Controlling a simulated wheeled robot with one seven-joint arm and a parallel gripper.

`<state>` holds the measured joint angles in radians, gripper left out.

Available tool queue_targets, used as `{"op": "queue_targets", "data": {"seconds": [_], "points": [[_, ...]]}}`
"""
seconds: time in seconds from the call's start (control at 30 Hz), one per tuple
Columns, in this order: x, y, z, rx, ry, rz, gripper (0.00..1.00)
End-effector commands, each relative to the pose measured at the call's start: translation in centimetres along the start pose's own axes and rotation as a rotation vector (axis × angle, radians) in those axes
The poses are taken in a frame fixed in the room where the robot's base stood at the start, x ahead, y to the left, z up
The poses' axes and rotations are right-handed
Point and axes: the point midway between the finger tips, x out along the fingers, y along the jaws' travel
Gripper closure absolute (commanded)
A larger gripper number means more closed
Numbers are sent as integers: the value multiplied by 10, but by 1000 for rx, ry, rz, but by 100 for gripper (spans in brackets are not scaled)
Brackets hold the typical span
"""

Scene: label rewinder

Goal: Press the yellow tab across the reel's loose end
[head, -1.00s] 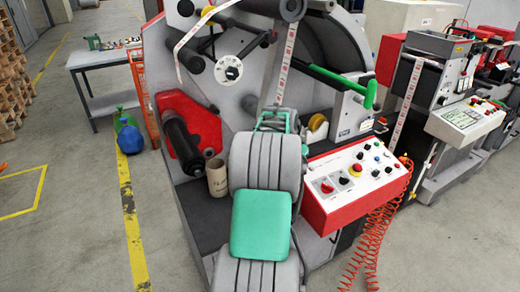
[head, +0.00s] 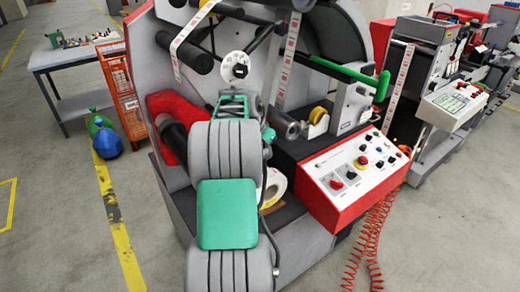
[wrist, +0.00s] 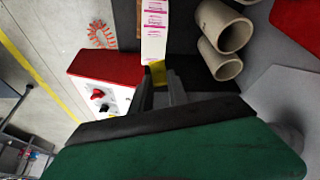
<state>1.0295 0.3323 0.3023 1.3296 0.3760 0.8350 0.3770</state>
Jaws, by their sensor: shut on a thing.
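My gripper (wrist: 162,92) is shut on the yellow tab (wrist: 157,72), which shows at its fingertips in the wrist view. A white label strip (wrist: 153,30) with pink print runs down to the tab, and I cannot tell whether they touch. In the head view a white reel (head: 275,184) shows partly behind my arm. My gripper is hidden there by my own arm.
A second cardboard core (wrist: 218,62) lies close to the right of my fingers. The red and white control panel (head: 355,172) stands right of my arm. A tape dispenser with a yellow roll (head: 318,116) sits behind it. Coiled red hose (head: 373,235) hangs at the panel's right.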

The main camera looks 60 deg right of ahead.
Motion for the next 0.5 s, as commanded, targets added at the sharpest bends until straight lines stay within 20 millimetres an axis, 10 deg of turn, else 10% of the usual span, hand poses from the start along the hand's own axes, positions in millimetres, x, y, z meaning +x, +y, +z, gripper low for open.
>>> {"op": "queue_targets", "data": {"seconds": [0.5], "points": [[36,4,12,5,-1,3,100]]}}
